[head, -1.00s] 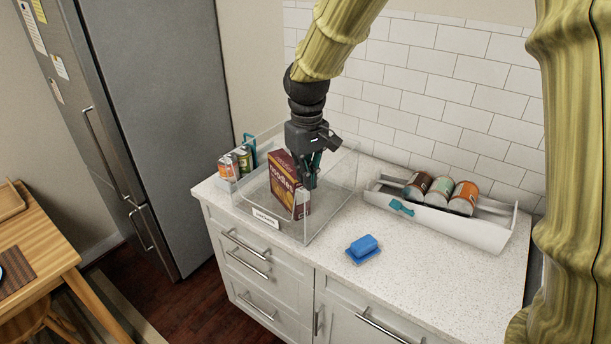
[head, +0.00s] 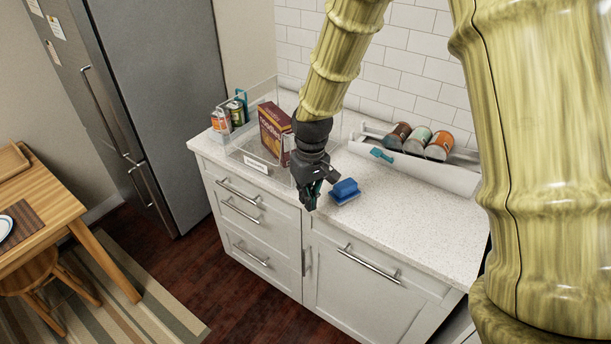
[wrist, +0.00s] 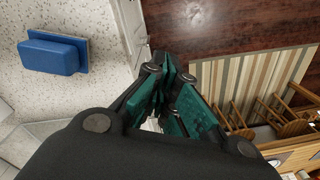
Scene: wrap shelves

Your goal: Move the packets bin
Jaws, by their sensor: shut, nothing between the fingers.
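A clear bin (head: 237,148) with a white label (head: 257,165) on its front stands at the left part of the counter. A purple noodle box (head: 274,132) stands upright inside it. I cannot read the label, so I cannot tell whether this is the packets bin. My gripper (head: 309,204) hangs in front of the counter's front edge, right of the bin and apart from it. It is shut and empty. In the wrist view my gripper's teal fingers (wrist: 172,95) show over the counter edge and floor. My arm hides the bin's right part.
A blue block-like item (head: 345,190) lies on the counter near my gripper; it also shows in the wrist view (wrist: 52,55). A white tray (head: 440,172) with 3 cans stands at the back right. Cans (head: 222,120) stand left of the bin. The front right counter is clear.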

